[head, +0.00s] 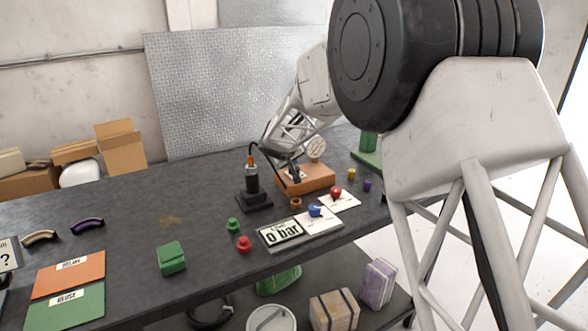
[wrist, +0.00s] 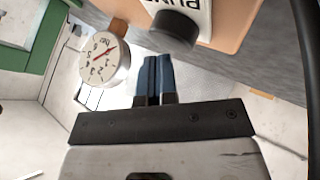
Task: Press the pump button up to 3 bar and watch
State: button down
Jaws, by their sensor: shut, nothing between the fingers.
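The pump box (head: 318,184) is a low wooden block at the back right of the table. A round white gauge (head: 316,148) stands on it. In the wrist view the gauge (wrist: 103,60) shows numbers, "bar" and a red needle; I cannot read its value surely. The black pump button (wrist: 175,27) sits beside a "PUMP" label. My gripper (wrist: 152,60) has its blue fingers shut and empty, close to the button; I cannot tell if they touch. In the head view my gripper (head: 294,174) is over the box.
A black spring unit (head: 252,180) stands left of the box, joined by a dark hose. Red (head: 243,244), green (head: 233,225) and blue (head: 314,210) knobs are nearby.

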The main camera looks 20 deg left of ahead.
jog(key=shift+f, duration=0.85)
dwell(1.1)
jog(key=shift+r, duration=1.25)
jog(key=shift+r, duration=0.2)
jog(key=shift+r, duration=2.35)
